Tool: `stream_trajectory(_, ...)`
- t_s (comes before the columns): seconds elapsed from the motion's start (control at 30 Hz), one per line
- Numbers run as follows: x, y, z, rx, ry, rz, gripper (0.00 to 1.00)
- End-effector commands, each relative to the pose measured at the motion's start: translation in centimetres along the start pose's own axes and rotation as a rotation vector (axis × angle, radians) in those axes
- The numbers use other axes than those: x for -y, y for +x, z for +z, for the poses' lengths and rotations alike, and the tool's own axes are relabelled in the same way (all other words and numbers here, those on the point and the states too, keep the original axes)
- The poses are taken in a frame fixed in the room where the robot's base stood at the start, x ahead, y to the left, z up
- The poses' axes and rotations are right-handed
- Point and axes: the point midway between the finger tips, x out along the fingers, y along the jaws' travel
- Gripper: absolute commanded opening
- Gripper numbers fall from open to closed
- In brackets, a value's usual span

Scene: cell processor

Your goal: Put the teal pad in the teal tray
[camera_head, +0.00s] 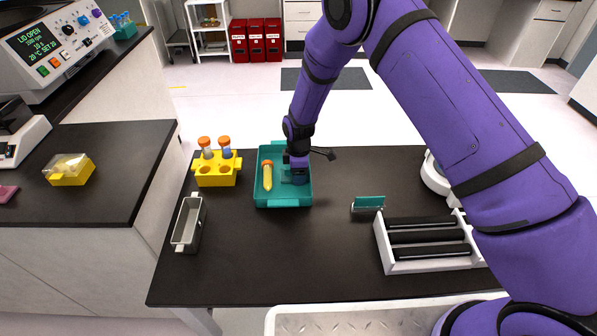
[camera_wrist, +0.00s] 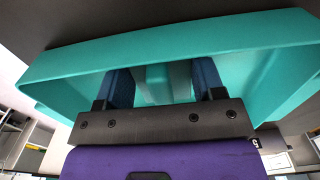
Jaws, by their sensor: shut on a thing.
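The teal tray (camera_head: 284,201) stands on the black bench, with its rim also across the wrist view (camera_wrist: 190,42). My gripper (camera_head: 297,178) is lowered inside the tray's right half. In the wrist view, its two blue fingers are shut on a teal block, which I take to be the teal pad (camera_wrist: 157,84). The gripper hides the pad in the head view, and I cannot tell whether the pad touches the tray floor. A yellow tube with an orange cap (camera_head: 267,177) lies in the tray's left half, beside my gripper.
A yellow rack (camera_head: 217,180) with capped tubes stands left of the tray. A grey open bin (camera_head: 189,225) is at front left. A small teal upright piece (camera_head: 368,202) and a white rack with black bars (camera_head: 383,245) are at right. The bench front middle is clear.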

Motion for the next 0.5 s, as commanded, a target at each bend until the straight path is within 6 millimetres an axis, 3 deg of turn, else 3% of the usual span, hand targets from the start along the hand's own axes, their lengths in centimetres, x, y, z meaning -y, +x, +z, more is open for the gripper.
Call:
stream_trajectory(0.23,0.01,0.38,0.01,0.0,0.0,-0.001,0.14)
stream_trajectory(0.27,0.01,0.41,0.0,0.0,0.0,0.0,0.65)
stream_trajectory(0.37,0.04,0.41,0.0,0.0,0.0,-0.001,0.88)
stream_trajectory(0.5,0.1,0.45,0.01,0.001,0.0,-0.002,0.88)
